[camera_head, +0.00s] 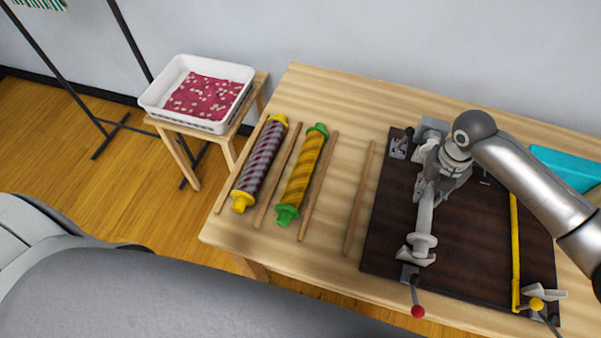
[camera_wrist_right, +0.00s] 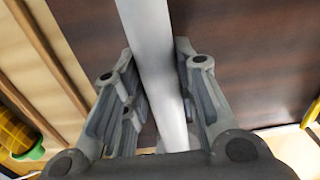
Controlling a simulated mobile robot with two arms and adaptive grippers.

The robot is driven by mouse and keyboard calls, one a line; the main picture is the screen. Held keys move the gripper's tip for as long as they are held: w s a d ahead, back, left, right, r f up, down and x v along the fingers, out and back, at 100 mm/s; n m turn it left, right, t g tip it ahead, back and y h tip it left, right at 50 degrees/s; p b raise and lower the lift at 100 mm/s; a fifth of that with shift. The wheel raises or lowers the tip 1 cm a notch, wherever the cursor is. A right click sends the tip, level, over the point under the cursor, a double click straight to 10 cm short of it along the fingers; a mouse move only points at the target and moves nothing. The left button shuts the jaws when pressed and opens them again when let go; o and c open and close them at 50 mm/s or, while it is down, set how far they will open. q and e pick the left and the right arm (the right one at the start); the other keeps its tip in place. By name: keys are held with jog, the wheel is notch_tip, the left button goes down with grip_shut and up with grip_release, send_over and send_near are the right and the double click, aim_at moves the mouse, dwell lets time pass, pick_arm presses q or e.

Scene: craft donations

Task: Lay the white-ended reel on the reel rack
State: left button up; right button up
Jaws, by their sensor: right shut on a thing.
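The white-ended reel (camera_head: 424,217) is a pale bar with a wider round end, lying lengthwise over the dark board (camera_head: 385,235). My right gripper (camera_head: 428,184) is shut on its shaft; in the right wrist view the pale shaft (camera_wrist_right: 152,60) runs between the two fingers (camera_wrist_right: 155,95). The reel's far end is hidden behind my gripper. Its near end is close to a grey holder with a red-knobbed lever (camera_head: 417,310); I cannot tell whether they touch. The reel rack is wooden rails (camera_head: 357,200) on the table's left half. The space between its two right-hand rails is empty. My left gripper is not in view.
A yellow-ended reel (camera_head: 261,160) and a green-ended reel (camera_head: 301,178) lie between rack rails. A yellow bar (camera_head: 515,240) and a yellow-knobbed lever (camera_head: 537,303) are at the board's right. A teal item (camera_head: 565,166) lies behind. A white tray (camera_head: 160,84) stands on a stool.

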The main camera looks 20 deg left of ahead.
jog(key=shift+r+p, duration=3.2)
jog(key=shift+r, duration=0.35)
jog(key=shift+f, duration=0.1)
